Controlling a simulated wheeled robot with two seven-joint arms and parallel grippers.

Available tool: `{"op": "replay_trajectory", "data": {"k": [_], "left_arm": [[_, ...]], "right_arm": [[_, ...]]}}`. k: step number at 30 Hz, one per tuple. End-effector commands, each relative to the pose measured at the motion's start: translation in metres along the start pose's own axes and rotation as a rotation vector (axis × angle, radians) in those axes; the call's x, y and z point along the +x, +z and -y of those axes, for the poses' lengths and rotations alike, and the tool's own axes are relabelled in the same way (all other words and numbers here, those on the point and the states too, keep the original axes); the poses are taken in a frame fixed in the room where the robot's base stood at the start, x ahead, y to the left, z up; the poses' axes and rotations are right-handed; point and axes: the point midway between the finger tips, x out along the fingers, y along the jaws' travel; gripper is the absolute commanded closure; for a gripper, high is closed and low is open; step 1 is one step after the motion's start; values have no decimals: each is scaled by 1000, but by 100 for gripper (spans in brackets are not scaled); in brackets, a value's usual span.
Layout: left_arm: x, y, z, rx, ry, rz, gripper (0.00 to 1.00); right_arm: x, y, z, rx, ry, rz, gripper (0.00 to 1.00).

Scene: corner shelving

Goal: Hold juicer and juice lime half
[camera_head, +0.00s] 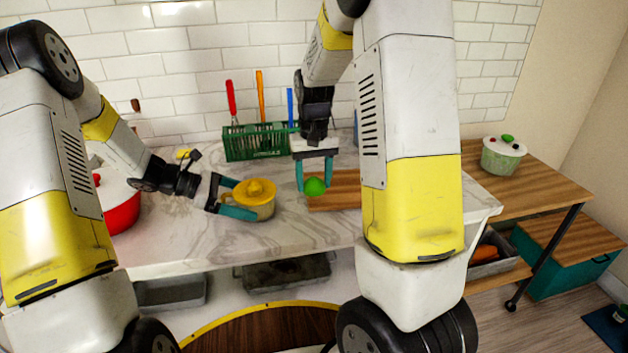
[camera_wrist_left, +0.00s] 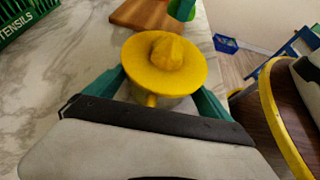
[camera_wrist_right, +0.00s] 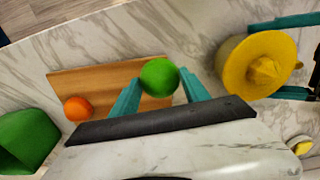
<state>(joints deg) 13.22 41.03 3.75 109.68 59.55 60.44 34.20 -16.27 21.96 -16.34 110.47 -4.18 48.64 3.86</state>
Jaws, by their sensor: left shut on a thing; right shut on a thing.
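The yellow juicer (camera_head: 255,192) stands on the marble counter, its ridged cone facing up. My left gripper (camera_head: 238,198) is shut around its body from the left; the juicer also shows in the left wrist view (camera_wrist_left: 164,68) between the teal fingers. The green lime half (camera_head: 314,186) is held between the fingertips of my right gripper (camera_head: 315,178), which points down, just right of the juicer. In the right wrist view the lime half (camera_wrist_right: 159,77) sits between the fingers, apart from the juicer (camera_wrist_right: 258,66). Its cut face is hidden.
A wooden cutting board (camera_head: 338,190) lies right of the juicer, with an orange round thing (camera_wrist_right: 78,108) on it. A green utensil basket (camera_head: 255,142) stands behind. A red pot (camera_head: 118,205) is at the left. Front counter is clear.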

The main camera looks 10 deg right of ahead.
Motion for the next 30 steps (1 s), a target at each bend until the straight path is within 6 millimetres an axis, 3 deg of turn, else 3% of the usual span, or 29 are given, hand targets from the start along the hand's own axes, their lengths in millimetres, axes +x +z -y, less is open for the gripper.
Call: {"op": "replay_trajectory", "data": {"k": [5, 12, 18, 23, 30], "left_arm": [[0, 0, 0, 0, 0, 1, 29], [0, 0, 0, 0, 0, 1, 29], [0, 0, 0, 0, 0, 1, 29], [0, 0, 0, 0, 0, 1, 29], [0, 0, 0, 0, 0, 1, 29]], "right_arm": [[-16, -10, 26, -7, -1, -4, 86], [-62, -23, 103, -9, -2, -5, 86], [-90, -22, 144, -3, -1, -3, 86], [-94, -20, 154, -1, 0, 0, 86], [-78, -20, 153, -1, 1, 2, 86]]}}
